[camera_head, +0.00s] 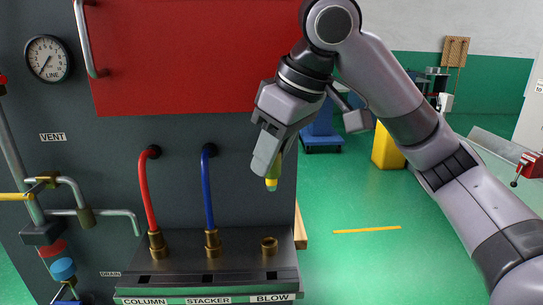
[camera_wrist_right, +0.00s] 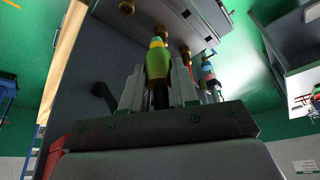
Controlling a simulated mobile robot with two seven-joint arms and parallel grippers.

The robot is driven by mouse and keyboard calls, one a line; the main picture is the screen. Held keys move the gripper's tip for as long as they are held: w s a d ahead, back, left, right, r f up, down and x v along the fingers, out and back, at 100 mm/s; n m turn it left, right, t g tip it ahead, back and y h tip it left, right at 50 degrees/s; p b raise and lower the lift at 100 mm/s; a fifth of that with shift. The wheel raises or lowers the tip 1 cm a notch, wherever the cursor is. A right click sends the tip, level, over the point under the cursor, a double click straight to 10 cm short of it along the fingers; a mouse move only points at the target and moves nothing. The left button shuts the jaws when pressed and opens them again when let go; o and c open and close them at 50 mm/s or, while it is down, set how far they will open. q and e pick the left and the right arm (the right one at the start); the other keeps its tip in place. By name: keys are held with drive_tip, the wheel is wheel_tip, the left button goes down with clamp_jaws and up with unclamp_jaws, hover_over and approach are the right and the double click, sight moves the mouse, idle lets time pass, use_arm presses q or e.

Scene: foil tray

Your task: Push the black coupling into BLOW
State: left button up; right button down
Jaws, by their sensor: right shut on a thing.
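My right gripper (camera_head: 268,165) is shut on a coupling with an olive-green body and a yellow band (camera_wrist_right: 157,62). A black part shows behind it between the fingers in the right wrist view (camera_wrist_right: 160,95). In the head view only the coupling's yellow and green lower end (camera_head: 271,184) shows below the fingers, pointing down. It is above the brass BLOW socket (camera_head: 269,246), with a clear gap between them. The BLOW label (camera_head: 269,298) is on the ledge's front edge. The socket is open and empty. My left gripper is not in view.
A red hose (camera_head: 147,195) and a blue hose (camera_head: 206,190) run down into brass fittings at COLUMN and STACKER, left of BLOW. The dark panel (camera_head: 110,165) stands behind. Pipes and valves are at far left. Green floor is open to the right.

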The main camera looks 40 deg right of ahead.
drive_tip(key=shift+r+p, duration=0.4)
drive_tip(key=shift+r, duration=0.2)
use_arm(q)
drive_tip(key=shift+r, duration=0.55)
use_arm(e)
drive_tip(key=shift+r, duration=1.2)
drive_tip(key=shift+f, duration=0.1)
